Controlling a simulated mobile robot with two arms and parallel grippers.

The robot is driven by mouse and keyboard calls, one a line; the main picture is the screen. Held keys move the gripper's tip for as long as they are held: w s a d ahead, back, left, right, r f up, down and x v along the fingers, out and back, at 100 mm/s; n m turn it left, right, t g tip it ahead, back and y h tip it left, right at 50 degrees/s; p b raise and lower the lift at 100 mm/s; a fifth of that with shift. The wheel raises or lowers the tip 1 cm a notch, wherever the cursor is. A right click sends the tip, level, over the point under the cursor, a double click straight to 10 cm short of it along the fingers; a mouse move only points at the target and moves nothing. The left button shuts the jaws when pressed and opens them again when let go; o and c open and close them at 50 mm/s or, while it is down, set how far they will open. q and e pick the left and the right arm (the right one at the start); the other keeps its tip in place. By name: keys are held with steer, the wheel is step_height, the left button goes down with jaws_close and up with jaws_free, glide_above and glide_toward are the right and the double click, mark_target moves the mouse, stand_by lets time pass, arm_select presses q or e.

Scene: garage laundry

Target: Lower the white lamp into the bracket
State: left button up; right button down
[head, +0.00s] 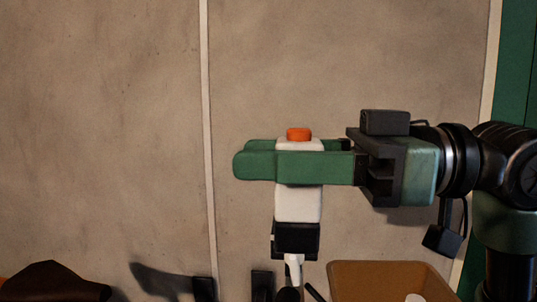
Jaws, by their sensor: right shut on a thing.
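The white lamp (298,204) hangs upright in my right gripper (286,165), which comes in from the right. The gripper's green fingers are closed on the lamp's upper body. An orange button (299,134) tops the lamp, and a black section (295,240) forms its lower end. A small white piece (293,268) shows directly below the black section; I cannot tell whether they touch. Dark upright pieces (262,285) (204,289) stand at the bottom edge, cut off by the frame. I cannot tell whether they belong to the bracket. My left gripper is not in view.
A tan bin (390,267) stands at the bottom right, with a white item (414,298) inside. A dark brown object (55,282) lies at the bottom left. Behind is a beige panelled wall (100,120) with a pale vertical strip (206,130). The space left of the lamp is clear.

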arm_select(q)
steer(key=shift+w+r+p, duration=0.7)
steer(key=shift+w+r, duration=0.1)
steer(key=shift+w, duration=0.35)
arm_select(e)
steer(key=shift+w+f, duration=0.35)
steer(key=shift+w, duration=1.3)
steer(key=shift+w+f, duration=0.4)
steer(key=shift+w, duration=1.3)
steer(key=shift+w+f, duration=0.35)
steer(key=shift+w, duration=1.3)
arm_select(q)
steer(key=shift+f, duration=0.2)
arm_select(e)
steer(key=shift+f, duration=0.25)
arm_select(q)
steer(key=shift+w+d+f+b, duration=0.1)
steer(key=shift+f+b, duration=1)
steer(key=shift+b, duration=0.2)
arm_select(e)
steer(key=shift+f, duration=1.45)
steer(key=c, duration=0.8)
jaws_free()
steer(key=shift+d, duration=0.1)
